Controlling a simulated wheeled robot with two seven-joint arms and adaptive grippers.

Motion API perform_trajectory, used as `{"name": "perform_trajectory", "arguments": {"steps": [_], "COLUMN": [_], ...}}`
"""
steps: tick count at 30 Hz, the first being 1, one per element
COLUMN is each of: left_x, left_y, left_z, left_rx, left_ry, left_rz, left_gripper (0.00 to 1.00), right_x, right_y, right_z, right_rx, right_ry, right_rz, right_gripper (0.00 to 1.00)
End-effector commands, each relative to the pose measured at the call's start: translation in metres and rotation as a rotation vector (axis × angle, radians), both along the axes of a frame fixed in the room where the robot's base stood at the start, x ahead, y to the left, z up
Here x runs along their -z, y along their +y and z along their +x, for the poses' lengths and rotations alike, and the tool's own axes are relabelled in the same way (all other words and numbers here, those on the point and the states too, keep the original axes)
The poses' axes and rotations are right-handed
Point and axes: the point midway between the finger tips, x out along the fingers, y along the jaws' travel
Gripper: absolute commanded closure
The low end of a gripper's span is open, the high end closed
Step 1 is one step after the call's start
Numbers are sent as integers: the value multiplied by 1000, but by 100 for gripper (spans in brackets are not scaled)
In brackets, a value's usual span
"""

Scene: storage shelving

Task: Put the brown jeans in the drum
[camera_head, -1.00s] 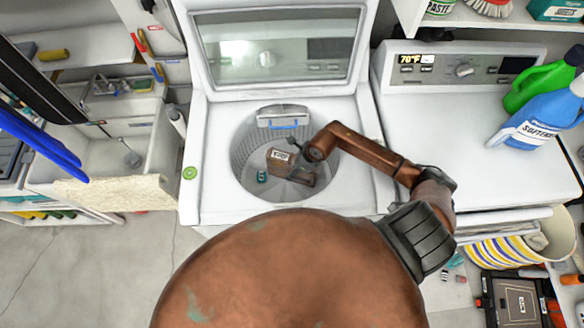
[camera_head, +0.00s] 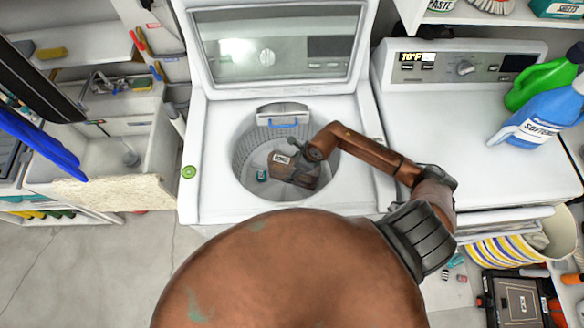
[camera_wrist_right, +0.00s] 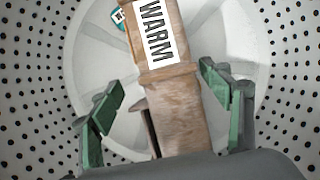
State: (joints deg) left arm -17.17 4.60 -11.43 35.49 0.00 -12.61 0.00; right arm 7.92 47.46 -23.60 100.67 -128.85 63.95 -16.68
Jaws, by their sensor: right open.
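The brown jeans (camera_head: 284,170), a folded brown bundle with a white label, are inside the round drum (camera_head: 243,150) of the open washer. In the right wrist view the jeans (camera_wrist_right: 175,105) carry the word WARM. My right gripper (camera_head: 300,172) reaches down into the drum, over the right part of the jeans. In the wrist view its two green fingers (camera_wrist_right: 160,100) stand apart, one on each side of the jeans, with gaps between. My arm hides part of the jeans in the head view. My left gripper is not in view.
A small teal item (camera_head: 261,175) lies in the drum left of the jeans. The washer's lid (camera_head: 275,45) stands open behind the drum. A dryer (camera_head: 480,150) with blue (camera_head: 545,118) and green (camera_head: 540,85) bottles is on the right. A sink (camera_head: 120,150) is on the left.

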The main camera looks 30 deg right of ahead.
Motion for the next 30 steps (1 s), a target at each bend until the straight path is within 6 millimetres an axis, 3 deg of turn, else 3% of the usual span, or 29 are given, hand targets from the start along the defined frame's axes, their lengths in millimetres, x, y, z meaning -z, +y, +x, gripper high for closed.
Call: {"name": "perform_trajectory", "arguments": {"steps": [7,11,24,30], "left_x": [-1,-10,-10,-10], "left_y": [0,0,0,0], "left_z": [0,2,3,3], "left_rx": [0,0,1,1], "left_ry": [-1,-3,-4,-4], "left_rz": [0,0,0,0], "left_gripper": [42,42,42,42], "right_x": [-2,-13,-93,-117], "right_y": [0,0,-23,-28], "right_z": [0,0,-26,-34], "right_rx": [0,0,-2,-1], "right_ry": [0,-2,-1,0], "right_rz": [0,1,-4,-2], "right_gripper": [29,29,29,29]}}
